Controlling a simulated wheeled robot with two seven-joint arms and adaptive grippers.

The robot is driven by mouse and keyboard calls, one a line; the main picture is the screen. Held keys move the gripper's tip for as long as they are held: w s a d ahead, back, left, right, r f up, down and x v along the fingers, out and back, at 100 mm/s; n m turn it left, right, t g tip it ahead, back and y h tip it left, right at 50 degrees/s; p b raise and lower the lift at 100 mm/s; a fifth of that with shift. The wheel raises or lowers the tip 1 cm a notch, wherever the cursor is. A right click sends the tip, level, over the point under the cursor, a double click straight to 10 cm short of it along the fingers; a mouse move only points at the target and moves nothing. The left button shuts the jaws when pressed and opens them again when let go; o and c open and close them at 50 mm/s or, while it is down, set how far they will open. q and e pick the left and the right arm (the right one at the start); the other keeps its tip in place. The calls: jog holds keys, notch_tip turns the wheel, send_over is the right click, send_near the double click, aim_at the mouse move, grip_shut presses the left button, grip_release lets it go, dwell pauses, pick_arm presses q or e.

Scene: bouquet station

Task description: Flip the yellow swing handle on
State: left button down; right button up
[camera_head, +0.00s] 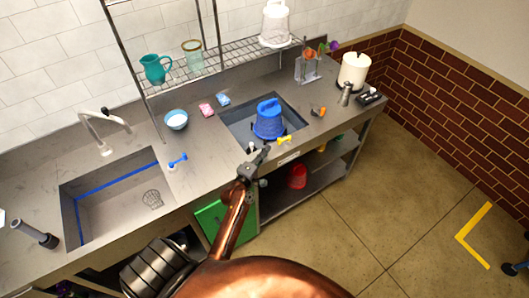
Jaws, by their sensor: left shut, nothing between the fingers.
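The yellow swing handle (284,139) is a small yellow lever at the front rim of the right-hand basin (233,133). My left gripper (260,155) is in front of the counter edge, just left of and below the yellow handle. Its fingers are shut with nothing between them, and it looks apart from the handle. A similar blue handle (177,160) stands on the counter beside the left sink (80,192). My right gripper does not show.
A red bucket (297,177) is on the lower shelf. A faucet (104,131) rises behind the left sink.

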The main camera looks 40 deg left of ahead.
pick_arm(q)
jog(key=w, duration=0.6)
jog(key=shift+w+a, duration=0.1)
jog(key=shift+a, duration=0.25)
